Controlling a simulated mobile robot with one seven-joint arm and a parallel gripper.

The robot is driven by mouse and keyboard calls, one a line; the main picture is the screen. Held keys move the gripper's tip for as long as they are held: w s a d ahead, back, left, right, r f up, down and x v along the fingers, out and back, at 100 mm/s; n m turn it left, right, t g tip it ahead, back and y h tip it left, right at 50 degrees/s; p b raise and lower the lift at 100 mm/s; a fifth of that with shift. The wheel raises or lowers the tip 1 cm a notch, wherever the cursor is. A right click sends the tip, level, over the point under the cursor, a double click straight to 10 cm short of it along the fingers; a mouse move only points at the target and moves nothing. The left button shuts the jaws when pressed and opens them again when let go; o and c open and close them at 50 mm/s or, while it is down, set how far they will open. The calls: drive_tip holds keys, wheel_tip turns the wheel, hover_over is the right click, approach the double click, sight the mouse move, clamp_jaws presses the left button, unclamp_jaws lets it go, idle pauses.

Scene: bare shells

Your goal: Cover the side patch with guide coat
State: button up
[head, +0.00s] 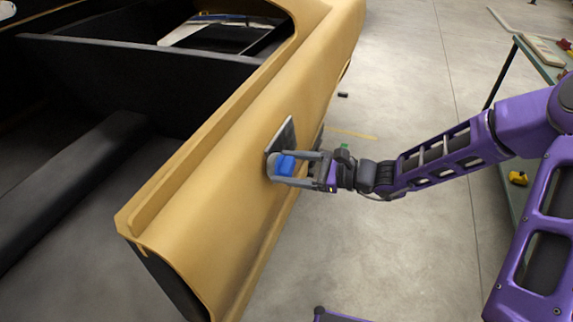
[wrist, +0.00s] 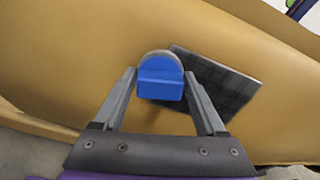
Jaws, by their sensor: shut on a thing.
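The side patch (head: 287,133) is a dark grey square on the tan side of a car shell. In the wrist view the patch (wrist: 236,90) lies right of centre, dark with a faint grid of tone, partly hidden by a finger and the applicator. My gripper (head: 283,167) is shut on a blue block-shaped applicator (wrist: 160,89) with a pale rounded pad behind it.
The tan car shell (head: 205,165) fills the left, its black interior open. A workbench (head: 540,57) with small items stands at the right. A yellow object (head: 517,178) is by the bench.

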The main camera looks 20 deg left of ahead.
sight(293, 168)
drive_tip(key=shift+s+d+r+p, duration=0.15)
drive_tip(key=shift+d+p, duration=0.15)
drive_tip(key=shift+d, duration=0.6)
drive_tip(key=shift+d+r+p, duration=0.15)
drive_tip(key=shift+d+p, duration=0.2)
drive_tip(key=shift+d, duration=0.5)
drive_tip(key=shift+s+d+r+p, duration=0.15)
drive_tip(key=shift+d+p, duration=0.15)
drive_tip(key=shift+d, duration=0.6)
drive_tip(key=shift+d+r+p, duration=0.15)
drive_tip(key=shift+d+p, duration=0.1)
drive_tip(key=shift+d, duration=0.5)
drive_tip(key=shift+d+r+p, duration=0.15)
drive_tip(key=shift+d+p, duration=0.05)
drive_tip(key=shift+d, duration=0.55)
